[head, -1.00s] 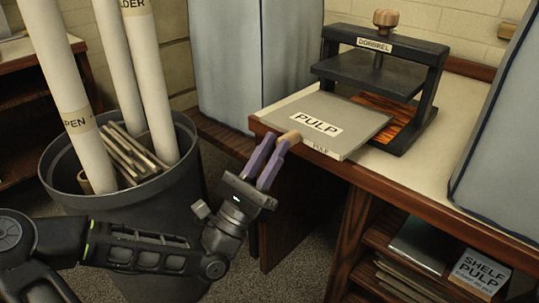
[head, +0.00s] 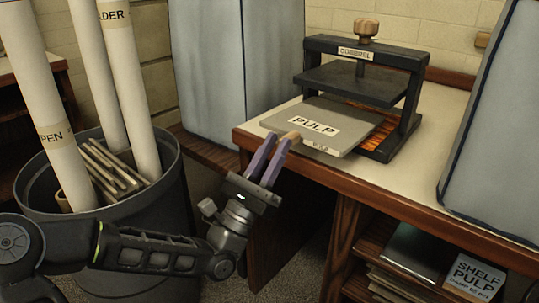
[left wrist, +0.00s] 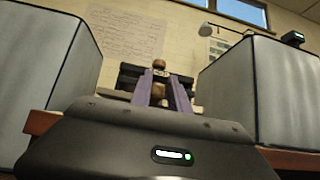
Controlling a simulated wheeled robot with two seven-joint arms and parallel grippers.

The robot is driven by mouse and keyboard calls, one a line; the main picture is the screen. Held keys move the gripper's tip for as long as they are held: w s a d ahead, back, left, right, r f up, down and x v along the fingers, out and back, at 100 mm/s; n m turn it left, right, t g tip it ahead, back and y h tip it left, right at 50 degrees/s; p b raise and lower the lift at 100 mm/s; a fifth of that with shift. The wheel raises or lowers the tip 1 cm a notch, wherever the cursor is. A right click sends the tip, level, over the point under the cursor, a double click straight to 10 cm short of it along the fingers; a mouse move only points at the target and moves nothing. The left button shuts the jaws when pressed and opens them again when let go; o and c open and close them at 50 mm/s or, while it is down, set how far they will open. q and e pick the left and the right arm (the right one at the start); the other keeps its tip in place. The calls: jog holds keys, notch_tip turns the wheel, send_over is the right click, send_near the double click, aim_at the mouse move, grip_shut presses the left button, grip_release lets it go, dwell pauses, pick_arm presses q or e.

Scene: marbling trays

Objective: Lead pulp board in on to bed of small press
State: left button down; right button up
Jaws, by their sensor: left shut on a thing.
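The grey pulp board (head: 345,122), labelled PULP, lies flat at the press mouth in the head view. Its far right part is over the wooden bed (head: 382,142) of the small black press (head: 415,95), under the raised platen (head: 350,84). Its near left part is over the pale tabletop. In the left wrist view the fingers (left wrist: 163,95) point at the press (left wrist: 128,76); the board is hard to make out there. My right gripper is not in view.
Grey padded blocks stand left (head: 215,70) and right (head: 490,130) of the press. A dark bin (head: 110,240) with tall rolls is at the left. Below the tabletop (head: 420,175), a shelf holds boards and a SHELF PULP sign (head: 472,275).

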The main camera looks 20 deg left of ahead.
aim_at(298, 136)
pick_arm(q)
jog(key=shift+w+d+b, duration=0.15)
jog(key=shift+w+d, duration=0.2)
jog(key=shift+w, duration=0.4)
jog(key=shift+w+d+b, duration=0.15)
jog(key=shift+w+d, duration=0.15)
jog(key=shift+w, duration=0.4)
jog(key=shift+w+d+f+b, duration=0.1)
jog(key=shift+w+d+b, duration=0.15)
jog(key=shift+w+b, duration=0.35)
jog(key=shift+w+d+f+b, duration=0.1)
jog(key=shift+w+d+b, duration=0.2)
jog(key=shift+w, duration=0.35)
jog(key=shift+w+d+r+b, duration=0.1)
jog(key=shift+w+d+b, duration=0.05)
jog(key=shift+w, duration=0.4)
jog(key=shift+w+d+r+b, duration=0.1)
jog(key=shift+w+d+b, duration=0.05)
jog(key=shift+w, duration=0.35)
jog(key=shift+f, duration=0.25)
jog(key=c, duration=1.2)
grip_release()
jog(key=shift+o, duration=0.2)
